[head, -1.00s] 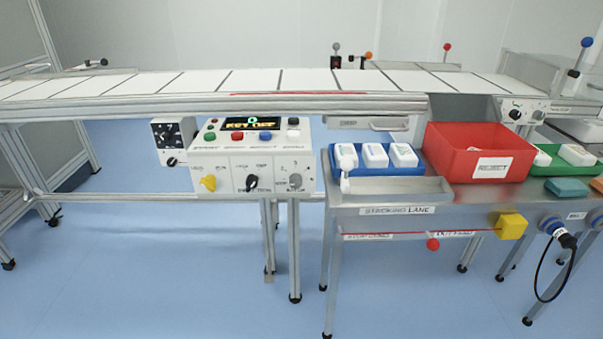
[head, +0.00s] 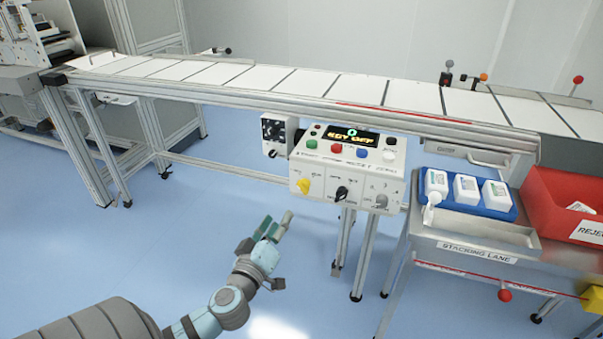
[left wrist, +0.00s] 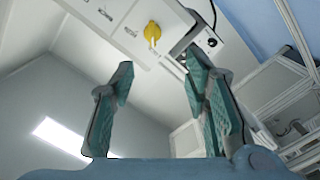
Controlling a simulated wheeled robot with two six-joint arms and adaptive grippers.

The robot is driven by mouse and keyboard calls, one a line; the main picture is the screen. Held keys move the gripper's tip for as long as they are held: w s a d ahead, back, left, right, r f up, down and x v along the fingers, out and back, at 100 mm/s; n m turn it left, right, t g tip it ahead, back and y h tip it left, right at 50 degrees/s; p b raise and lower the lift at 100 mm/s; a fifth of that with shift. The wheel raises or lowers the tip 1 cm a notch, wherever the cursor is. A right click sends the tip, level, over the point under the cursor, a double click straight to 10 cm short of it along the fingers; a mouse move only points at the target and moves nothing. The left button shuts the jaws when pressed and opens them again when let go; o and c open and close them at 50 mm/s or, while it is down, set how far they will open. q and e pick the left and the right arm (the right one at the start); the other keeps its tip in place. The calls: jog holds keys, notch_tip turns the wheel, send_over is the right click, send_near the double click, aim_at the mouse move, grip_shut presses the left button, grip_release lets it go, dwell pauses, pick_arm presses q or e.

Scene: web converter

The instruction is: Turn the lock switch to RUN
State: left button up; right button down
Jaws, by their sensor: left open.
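The control box (head: 322,204) hangs at the front of the conveyor, and its display (head: 352,136) reads "KEY OFF". On its front face are a yellow knob (head: 304,185), a black switch (head: 342,193) and a grey knob (head: 381,201). The small labels are too blurred to tell which one is the lock switch. My left gripper (head: 277,229) is open, lower left of the box and apart from it. In the left wrist view, the yellow knob (left wrist: 152,32) shows beyond the open, empty fingers (left wrist: 158,66). My right gripper is not in view.
A small black-faced unit (head: 274,130) is mounted left of the box. Coloured buttons (head: 362,152) sit on the box's top. The conveyor (head: 300,82) runs behind. Right are a steel table (head: 470,262), a blue tray (head: 466,207) of white bottles and a red bin (head: 555,215).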

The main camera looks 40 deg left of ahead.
aim_at(298, 187)
pick_arm(q)
jog(key=x, duration=0.5)
jog(key=r+x, duration=0.1)
jog(key=x, duration=0.8)
jog(key=shift+w+d+r, duration=0.1)
jog(key=shift+w+r, duration=0.05)
jog(key=shift+w, duration=0.2)
grip_shut()
